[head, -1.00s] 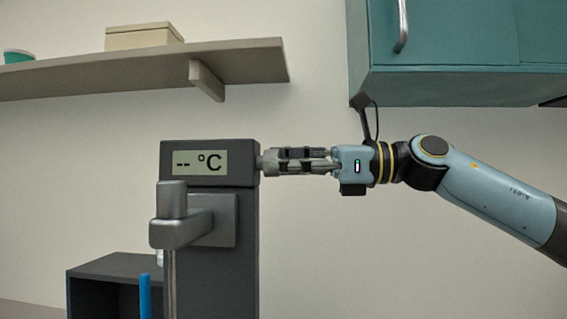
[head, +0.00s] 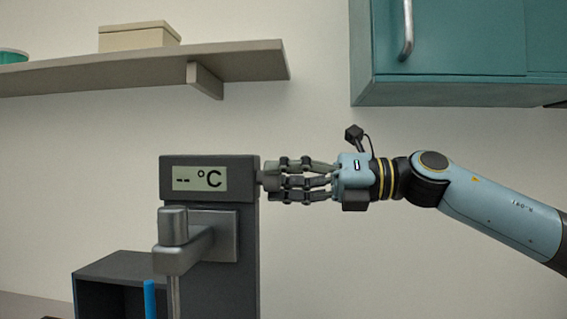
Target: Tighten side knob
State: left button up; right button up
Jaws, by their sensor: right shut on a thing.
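The dark rig column (head: 247,265) stands left of centre, with a display (head: 199,178) on its head reading "-- °C". The side knob (head: 262,177) sticks out from the right side of that head, mostly hidden by the fingers. My right gripper (head: 272,180) comes in level from the right and is shut on the side knob. My left gripper is out of view.
A grey metal clamp arm (head: 190,240) juts from the column's front, with a thin rod below it. A dark open box (head: 115,268) and a blue upright piece (head: 150,298) are at lower left. A shelf (head: 130,70) and a teal cabinet (head: 450,40) hang above.

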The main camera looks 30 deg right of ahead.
jog(key=shift+r+m+p, duration=0.1)
jog(key=shift+m+p, duration=3.75)
jog(key=shift+m, duration=0.25)
jog(key=o, duration=1.2)
jog(key=shift+s+d, duration=0.1)
jog(key=shift+d, duration=0.05)
jog(key=shift+v, duration=3.6)
